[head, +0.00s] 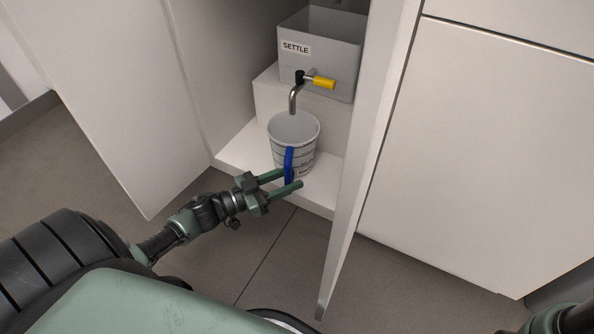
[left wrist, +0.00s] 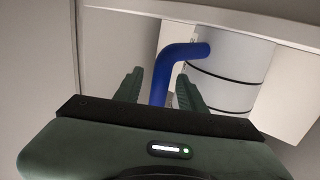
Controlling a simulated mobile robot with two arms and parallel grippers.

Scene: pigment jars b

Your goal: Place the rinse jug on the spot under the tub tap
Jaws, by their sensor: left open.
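The rinse jug (head: 293,132) is a light grey cup with dark markings and a blue handle (head: 289,165). It stands upright on the white cabinet floor, under the spout of the tub tap (head: 295,95). The grey tub (head: 322,55), labelled SETTLE, sits on a white step behind it. The spot under the jug is hidden. My left gripper (head: 285,179) is open, with its green fingers on either side of the blue handle. The handle also shows between the fingers in the left wrist view, beside the jug wall (left wrist: 228,72). A part of my right arm shows at the lower right; its fingers do not.
The tap has a yellow lever (head: 324,83). An open cabinet door (head: 95,75) stands at the left, and another door or panel edge (head: 362,165) stands close on the right of the opening. The cabinet floor (head: 240,155) left of the jug is clear.

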